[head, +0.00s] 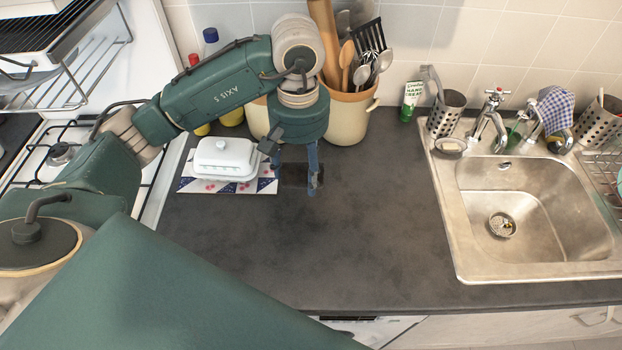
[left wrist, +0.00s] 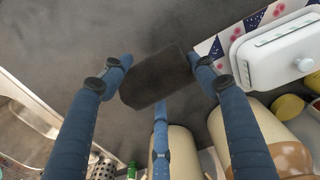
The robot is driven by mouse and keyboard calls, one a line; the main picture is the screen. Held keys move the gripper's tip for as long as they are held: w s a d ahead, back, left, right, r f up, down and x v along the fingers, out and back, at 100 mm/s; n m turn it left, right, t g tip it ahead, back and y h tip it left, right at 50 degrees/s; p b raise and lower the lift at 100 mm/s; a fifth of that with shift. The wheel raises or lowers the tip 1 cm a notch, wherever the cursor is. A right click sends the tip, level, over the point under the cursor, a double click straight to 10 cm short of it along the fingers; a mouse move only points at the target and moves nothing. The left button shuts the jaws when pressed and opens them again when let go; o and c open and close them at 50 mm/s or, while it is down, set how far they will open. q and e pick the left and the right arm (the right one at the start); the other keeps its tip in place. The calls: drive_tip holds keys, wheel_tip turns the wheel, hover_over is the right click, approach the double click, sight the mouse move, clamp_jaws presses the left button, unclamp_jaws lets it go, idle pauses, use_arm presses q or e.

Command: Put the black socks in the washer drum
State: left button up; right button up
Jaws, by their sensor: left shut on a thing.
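The black socks (head: 294,174) show as a small dark bundle at the back of the dark counter, right of the white butter dish. In the left wrist view the bundle (left wrist: 156,79) lies between the blue fingers. My left gripper (head: 300,180) points down and is shut on the socks, with fingers on either side of them. I cannot tell whether the socks touch the counter or hang just above it. A white appliance front, perhaps the washer (head: 372,330), shows in part below the counter's front edge. The drum is hidden. My right gripper is not in view.
The white butter dish (head: 225,159) on a patterned mat (head: 200,186) stands close left of the gripper. A utensil crock (head: 346,117) is behind it. The sink (head: 470,230) is at right and the stove (head: 60,155) at left. The counter's middle is clear.

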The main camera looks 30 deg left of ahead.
sight(298, 187)
use_arm(q)
drive_tip(key=f, duration=0.1)
drive_tip(key=s+f+p, duration=0.1)
drive_tip(key=f, duration=0.2)
drive_tip(key=shift+s+f, duration=0.2)
drive_tip(key=shift+s, duration=0.05)
drive_tip(key=f, duration=0.1)
drive_tip(key=f+p, duration=0.1)
drive_tip(key=shift+w+f, duration=0.25)
drive_tip(key=shift+f, duration=0.05)
drive_tip(key=shift+f+p, duration=0.3)
drive_tip(key=shift+f, duration=0.45)
drive_tip(key=shift+f+b, duration=0.2)
drive_tip(key=shift+b, duration=0.1)
drive_tip(key=o, duration=1.1)
drive_tip(key=shift+r, duration=0.1)
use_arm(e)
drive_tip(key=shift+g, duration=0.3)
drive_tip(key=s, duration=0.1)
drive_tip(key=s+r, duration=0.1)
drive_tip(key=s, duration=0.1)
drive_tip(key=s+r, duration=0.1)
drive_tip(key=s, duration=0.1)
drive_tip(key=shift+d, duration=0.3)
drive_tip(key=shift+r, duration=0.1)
